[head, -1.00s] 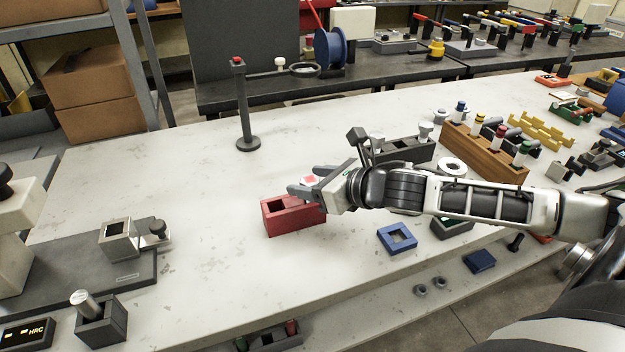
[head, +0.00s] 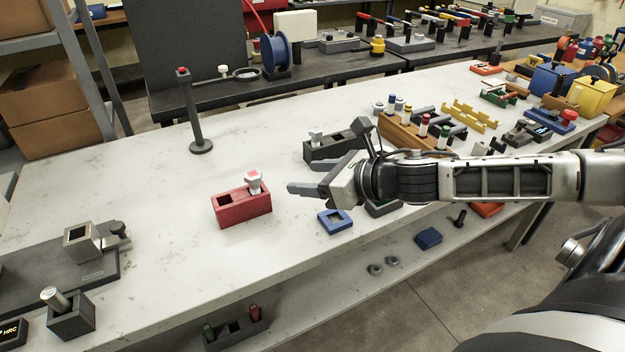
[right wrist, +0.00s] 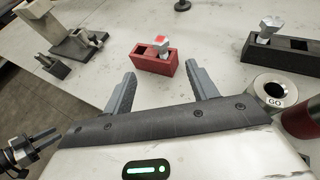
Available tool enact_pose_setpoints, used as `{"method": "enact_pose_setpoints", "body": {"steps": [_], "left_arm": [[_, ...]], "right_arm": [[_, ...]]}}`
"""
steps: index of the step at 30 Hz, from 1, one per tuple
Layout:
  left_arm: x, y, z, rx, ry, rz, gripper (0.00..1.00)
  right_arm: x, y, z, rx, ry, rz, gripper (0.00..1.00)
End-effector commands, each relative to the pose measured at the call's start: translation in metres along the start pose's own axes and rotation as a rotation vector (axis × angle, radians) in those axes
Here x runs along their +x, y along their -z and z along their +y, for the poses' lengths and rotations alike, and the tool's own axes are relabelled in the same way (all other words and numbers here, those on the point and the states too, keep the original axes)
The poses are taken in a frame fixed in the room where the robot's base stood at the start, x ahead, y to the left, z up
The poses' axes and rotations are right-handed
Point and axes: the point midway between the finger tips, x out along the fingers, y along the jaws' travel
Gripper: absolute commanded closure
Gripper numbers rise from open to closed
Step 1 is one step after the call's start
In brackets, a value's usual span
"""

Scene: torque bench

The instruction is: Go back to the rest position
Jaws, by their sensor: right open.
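My right gripper (head: 306,178) is open and empty above the bench, just right of a red block (head: 240,207) and apart from it. In the right wrist view its two fingers (right wrist: 161,72) stand apart with nothing between them. A bolt-like piece with a pale head and a red mark (head: 253,178) stands upright in the red block's right socket; the left socket is empty. Both also show in the right wrist view, the block (right wrist: 150,65) beyond the fingers. A dark, partly cut-off shape that looks like my left gripper (right wrist: 40,148) shows at the lower left there; its jaws are unclear.
A dark two-socket block (head: 335,145) stands behind my right gripper, and a blue square frame (head: 335,222) lies in front. A wooden rack (head: 400,135) stands close behind the wrist. A dark post (head: 193,115) stands at the back. The bench's left middle is clear.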

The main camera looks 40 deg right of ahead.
Motion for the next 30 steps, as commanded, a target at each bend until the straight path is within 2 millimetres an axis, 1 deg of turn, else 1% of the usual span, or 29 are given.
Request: {"method": "enact_pose_setpoints", "body": {"steps": [16,18,20,23,26,27,29,30], "left_arm": [[-0.001,0.003,0.003,-0.001,-0.005,0.004,0.64],[-0.001,0.003,0.003,-0.001,-0.006,0.003,0.64],[-0.001,0.003,0.003,-0.001,-0.006,0.003,0.64],[-0.001,0.003,0.003,-0.001,-0.006,0.003,0.64],[-0.001,0.002,0.004,-0.002,-0.007,0.003,0.64],[-0.001,0.002,0.004,-0.002,-0.007,0.002,0.64],[-0.001,0.002,0.004,-0.002,-0.007,0.002,0.64],[-0.001,0.002,0.004,-0.002,-0.007,0.002,0.64]], "right_arm": [[-0.001,-0.002,0.001,0.002,-0.004,0.000,0.42],[0.000,0.001,0.003,0.037,0.000,0.001,0.42],[0.002,0.007,0.009,0.123,0.012,0.003,0.42],[0.007,0.027,0.025,0.411,0.062,0.013,0.42],[0.008,0.055,0.047,0.851,0.161,0.027,0.42],[0.006,0.068,0.056,1.051,0.215,0.029,0.42],[0.000,0.087,0.069,1.348,0.309,0.030,0.42],[-0.005,0.100,0.077,1.536,0.378,0.027,0.42]]}}
